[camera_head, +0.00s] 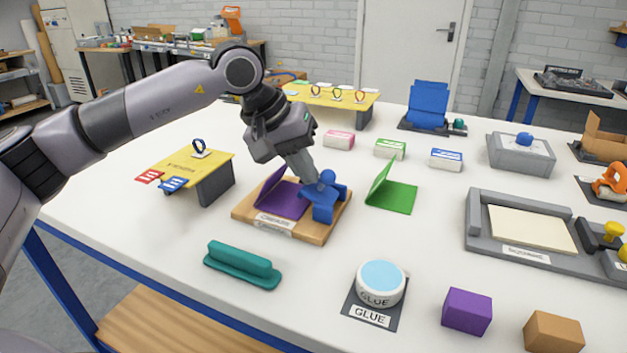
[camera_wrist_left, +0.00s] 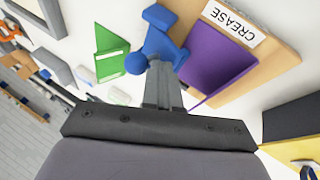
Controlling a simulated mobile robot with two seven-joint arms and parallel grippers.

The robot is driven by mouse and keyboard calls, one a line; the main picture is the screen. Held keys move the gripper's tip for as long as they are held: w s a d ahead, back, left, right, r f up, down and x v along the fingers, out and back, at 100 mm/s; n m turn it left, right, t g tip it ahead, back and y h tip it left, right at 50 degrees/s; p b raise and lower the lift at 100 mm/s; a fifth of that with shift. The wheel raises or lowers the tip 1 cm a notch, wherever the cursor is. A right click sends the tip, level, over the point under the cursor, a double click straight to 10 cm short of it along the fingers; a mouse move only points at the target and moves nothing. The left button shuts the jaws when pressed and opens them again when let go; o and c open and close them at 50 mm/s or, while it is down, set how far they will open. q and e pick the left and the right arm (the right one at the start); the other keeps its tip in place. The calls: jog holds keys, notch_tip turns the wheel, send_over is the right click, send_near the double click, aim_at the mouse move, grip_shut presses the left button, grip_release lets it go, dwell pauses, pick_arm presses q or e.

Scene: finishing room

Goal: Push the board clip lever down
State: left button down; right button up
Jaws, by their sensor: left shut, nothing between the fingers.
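The wooden crease board (camera_head: 245,214) carries a blue clip (camera_head: 322,206) with a round-knobbed blue lever at its right end, and a folded purple card (camera_head: 283,201). The clip also shows in the left wrist view (camera_wrist_left: 160,40), with its knob beside my fingertips. My left gripper (camera_head: 308,180) is shut and empty, pointing down at the clip lever from above and left. Its fingertips (camera_wrist_left: 158,66) look at or very close to the blue lever; I cannot tell whether they touch. They hide part of the lever. My right gripper is not in view.
A folded green card (camera_head: 392,195) stands right of the board. A yellow-topped stand (camera_head: 185,168) is on the left. A teal handled block (camera_head: 242,265) and glue pot (camera_head: 381,283) are in front. Free white table lies between them.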

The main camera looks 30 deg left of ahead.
pick_arm(q)
jog(key=a+f+h+b, duration=0.1)
jog(key=h+b, duration=0.1)
jog(key=shift+a+f+b, duration=0.1)
jog(key=shift+f+b, duration=0.25)
jog(key=shift+b, duration=0.05)
jog(key=shift+a+f+n+t+h+b, duration=0.1)
jog(key=shift+a+n+t+h+b, duration=0.25)
jog(key=shift+h+b, duration=0.7)
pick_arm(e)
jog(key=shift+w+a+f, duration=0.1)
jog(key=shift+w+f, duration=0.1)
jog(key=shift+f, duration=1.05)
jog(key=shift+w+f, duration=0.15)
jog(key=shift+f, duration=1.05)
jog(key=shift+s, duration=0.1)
